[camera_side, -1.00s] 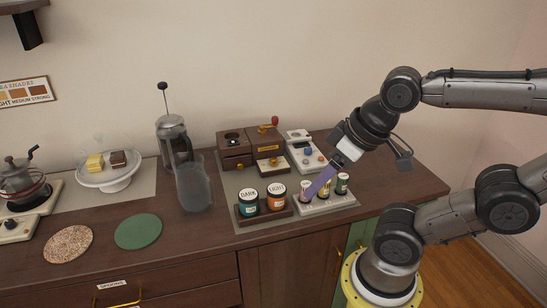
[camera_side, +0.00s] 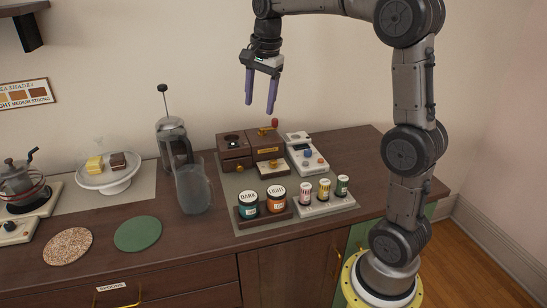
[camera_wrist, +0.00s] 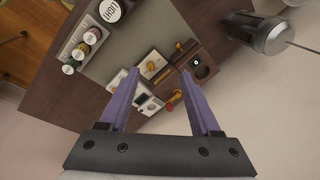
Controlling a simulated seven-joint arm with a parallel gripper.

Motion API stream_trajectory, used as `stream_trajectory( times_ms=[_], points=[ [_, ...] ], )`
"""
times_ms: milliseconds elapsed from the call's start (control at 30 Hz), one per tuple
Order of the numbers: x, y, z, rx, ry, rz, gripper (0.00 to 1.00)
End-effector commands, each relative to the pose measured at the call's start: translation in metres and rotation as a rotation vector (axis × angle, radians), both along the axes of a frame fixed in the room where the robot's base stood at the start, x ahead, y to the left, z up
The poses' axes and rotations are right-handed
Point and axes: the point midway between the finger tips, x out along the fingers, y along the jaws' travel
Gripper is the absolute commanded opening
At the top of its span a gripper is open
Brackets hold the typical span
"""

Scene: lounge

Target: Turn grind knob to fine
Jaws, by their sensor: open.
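The brown wooden coffee grinder (camera_side: 268,146) stands on the counter, with a brass top and a red-tipped crank (camera_side: 275,122). Beside it on the left is a brown wooden box (camera_side: 236,153) with a round dark opening. A small dark knob with a white mark (camera_side: 233,145) shows on this box, and it also shows in the wrist view (camera_wrist: 195,63). I cannot read its setting. My gripper (camera_side: 260,107) is open and empty, pointing down above the grinder, apart from it. In the wrist view, its purple fingers (camera_wrist: 160,72) frame part of the grinder area.
DARK (camera_side: 248,205) and LIGHT (camera_side: 278,197) jars and several small vials (camera_side: 324,190) stand in front. A glass jug (camera_side: 194,188) and French press (camera_side: 174,145) stand left. Space above the counter is clear.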

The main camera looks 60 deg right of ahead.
Motion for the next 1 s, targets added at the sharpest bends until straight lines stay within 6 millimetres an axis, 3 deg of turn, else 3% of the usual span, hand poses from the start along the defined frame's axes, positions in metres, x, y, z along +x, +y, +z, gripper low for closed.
stream_trajectory(
  times_ms=[33, 100, 200, 333, 467, 667, 1000],
  points=[
    [0.011, -0.022, -0.015, 0.016, 0.031, -0.058, 0.64],
    [0.021, -0.046, -0.033, 0.033, 0.063, -0.112, 0.64],
    [0.028, -0.075, -0.059, 0.053, 0.103, -0.160, 0.64],
    [0.025, -0.098, -0.088, 0.079, 0.150, -0.203, 0.64],
    [0.019, -0.108, -0.101, 0.091, 0.171, -0.226, 0.64],
    [0.018, -0.108, -0.122, 0.092, 0.172, -0.226, 0.64],
    [0.018, -0.107, -0.188, 0.092, 0.172, -0.224, 0.64]
  ],
)
